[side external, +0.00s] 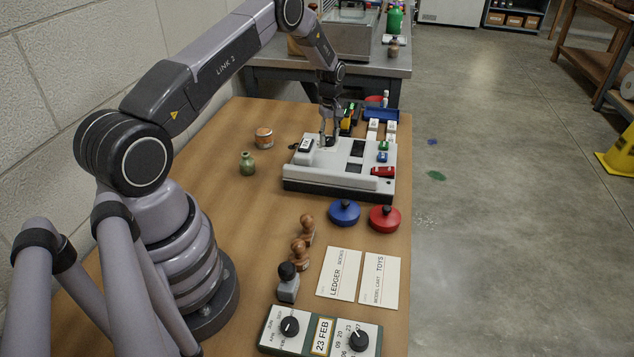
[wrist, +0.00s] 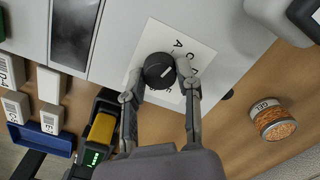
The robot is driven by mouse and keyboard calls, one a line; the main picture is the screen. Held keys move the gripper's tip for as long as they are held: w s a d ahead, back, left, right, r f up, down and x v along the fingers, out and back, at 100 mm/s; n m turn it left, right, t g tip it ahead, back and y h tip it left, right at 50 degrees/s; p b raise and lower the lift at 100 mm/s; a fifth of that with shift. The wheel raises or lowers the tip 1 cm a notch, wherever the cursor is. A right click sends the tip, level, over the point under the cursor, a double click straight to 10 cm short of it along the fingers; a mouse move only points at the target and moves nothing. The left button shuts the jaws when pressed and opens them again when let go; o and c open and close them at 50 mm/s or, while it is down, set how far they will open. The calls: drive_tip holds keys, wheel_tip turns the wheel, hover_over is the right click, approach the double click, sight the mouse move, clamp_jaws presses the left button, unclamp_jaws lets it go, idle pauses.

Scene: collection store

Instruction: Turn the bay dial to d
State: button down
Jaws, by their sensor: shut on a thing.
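The bay dial is a round black knob (wrist: 158,68) with a short pale mark, set on a white lettered plate (wrist: 178,38) in the wrist view. The letters A and C show on the plate; others are partly hidden by my fingers. My gripper (wrist: 160,76) has one finger on each side of the knob and is shut on it. In the side external view my gripper (side external: 330,136) points down at the grey console (side external: 318,168), and the dial is mostly hidden behind the fingers. Which letter the mark meets is hard to tell.
Blue (side external: 344,212) and red (side external: 384,218) round pieces, stamps (side external: 301,252) and cards (side external: 339,273) lie nearer. Small boxes and a blue tray (wrist: 40,139) sit beside the console.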

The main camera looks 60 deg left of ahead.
sight(329, 138)
drive_tip(key=m, duration=0.5)
drive_tip(key=shift+m, duration=0.4)
drive_tip(key=m, duration=0.6)
idle(0.4)
drive_tip(key=c, duration=0.8)
unclamp_jaws()
wheel_tip(329, 138, up, 12)
